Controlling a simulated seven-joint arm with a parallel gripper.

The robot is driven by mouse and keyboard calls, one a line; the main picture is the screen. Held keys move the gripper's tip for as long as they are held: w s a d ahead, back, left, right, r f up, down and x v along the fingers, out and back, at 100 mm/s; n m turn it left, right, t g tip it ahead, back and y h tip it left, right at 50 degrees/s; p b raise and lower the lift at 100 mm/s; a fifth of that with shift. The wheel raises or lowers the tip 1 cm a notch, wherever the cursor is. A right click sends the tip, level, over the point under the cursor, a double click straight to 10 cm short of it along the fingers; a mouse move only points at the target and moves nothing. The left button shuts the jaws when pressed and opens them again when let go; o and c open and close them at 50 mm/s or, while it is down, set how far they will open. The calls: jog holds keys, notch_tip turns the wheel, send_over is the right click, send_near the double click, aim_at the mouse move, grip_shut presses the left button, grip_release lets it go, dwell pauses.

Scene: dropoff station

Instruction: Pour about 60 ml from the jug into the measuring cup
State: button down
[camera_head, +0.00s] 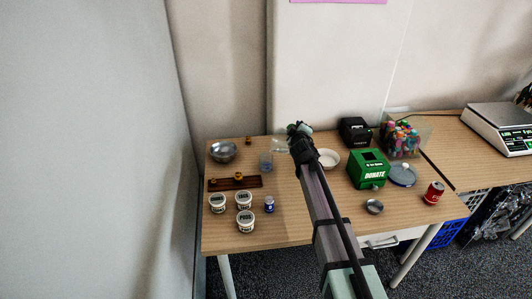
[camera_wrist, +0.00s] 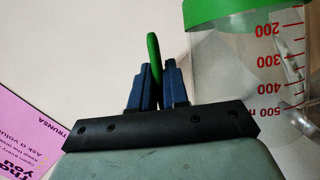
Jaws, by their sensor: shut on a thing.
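My gripper (camera_head: 299,130) is at the far end of my arm, near the back edge of the table. In the wrist view its blue fingers (camera_wrist: 157,85) are shut on a thin green piece, which looks like the jug's handle. The jug (camera_wrist: 235,75) is clear, with a green band at the top of the picture and red marks from 200 to 500; its right part is cut off. In the head view a faint clear shape left of the gripper may be the jug. The measuring cup (camera_head: 265,161) seems to be the small clear bluish vessel on the table. Liquid levels cannot be told.
A metal bowl (camera_head: 223,151), a wooden rack (camera_head: 221,184), several white tubs (camera_head: 245,221) and a small blue can (camera_head: 269,204) stand at the left.

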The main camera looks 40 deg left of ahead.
jog(key=shift+s+a+r+b, duration=0.15)
jog(key=shift+r+b, duration=0.15)
jog(key=shift+b, duration=0.3)
dwell(0.6)
jog(key=shift+w+d+f+m, duration=0.3)
jog(key=shift+w+f, duration=0.1)
jog(key=shift+f, duration=0.15)
jog(key=shift+w+d+f+m+g, duration=0.3)
jog(key=shift+w+m+g, duration=0.1)
jog(key=shift+m, duration=0.1)
jog(key=shift+w+d, duration=0.1)
jog(key=shift+w+d+f+m+g+p, duration=0.15)
jog(key=shift+w+f+m+g+p, duration=0.1)
jog(key=shift+f, duration=0.25)
jog(key=shift+w+d+f+m+g+p, duration=0.15)
jog(key=shift+f+m+p, duration=0.15)
jog(key=shift+f, duration=0.15)
jog(key=shift+w+d+f+m+g+p, duration=0.15)
jog(key=shift+w+f+m+g+p, duration=0.1)
jog(key=shift+f, duration=0.25)
jog(key=shift+w+d+f, duration=0.1)
jog(key=shift+w+d, duration=0.05)
jog(key=shift+w, duration=0.05)
jog(key=shift+w+d, duration=0.1)
